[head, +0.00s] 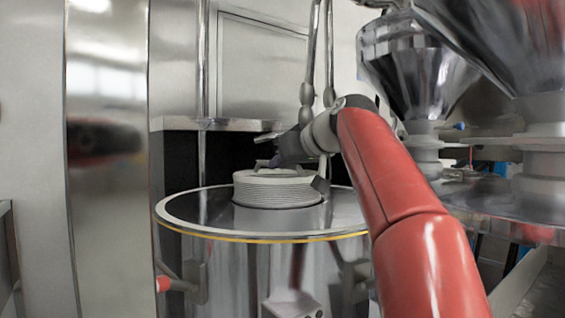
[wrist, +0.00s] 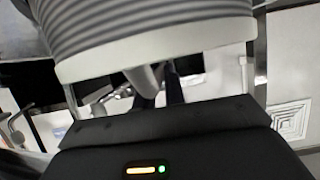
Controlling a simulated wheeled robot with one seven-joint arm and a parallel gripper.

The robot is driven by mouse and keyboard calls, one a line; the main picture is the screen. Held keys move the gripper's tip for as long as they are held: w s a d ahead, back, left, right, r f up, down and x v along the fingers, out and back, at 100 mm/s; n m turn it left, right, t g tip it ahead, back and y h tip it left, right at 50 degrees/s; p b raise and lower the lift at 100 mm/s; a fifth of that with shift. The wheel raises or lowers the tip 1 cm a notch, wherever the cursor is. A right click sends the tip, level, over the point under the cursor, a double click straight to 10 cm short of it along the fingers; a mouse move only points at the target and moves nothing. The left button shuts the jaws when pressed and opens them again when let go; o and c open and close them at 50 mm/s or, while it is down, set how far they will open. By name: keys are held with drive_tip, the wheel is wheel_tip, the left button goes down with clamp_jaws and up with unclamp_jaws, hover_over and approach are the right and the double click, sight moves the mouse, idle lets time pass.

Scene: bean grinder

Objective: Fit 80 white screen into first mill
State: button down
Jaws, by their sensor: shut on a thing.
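The white ribbed round screen (head: 277,190) is at the top of the first mill (head: 250,240), a shiny steel drum with a yellow-edged rim. It looks about upright, and its lower edge meets the middle of the lid. I cannot tell how far it sits in the opening. My gripper (head: 297,172) is at the screen's upper right side and is shut on it. In the wrist view the screen (wrist: 150,30) fills the top, close in front of the black gripper body.
Steel funnels (head: 420,60) stand over other machines at the right. A tall steel column (head: 107,160) rises at the left. Two thin upright rods (head: 318,70) stand behind the drum. A steel ledge (head: 215,124) runs behind it.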

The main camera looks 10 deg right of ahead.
sight(282, 182)
drive_tip(key=shift+a+f+b, duration=0.1)
drive_tip(key=shift+f+b, duration=1.8)
drive_tip(key=shift+f, duration=0.2)
drive_tip(key=c, duration=1.4)
unclamp_jaws()
drive_tip(key=shift+f, duration=0.1)
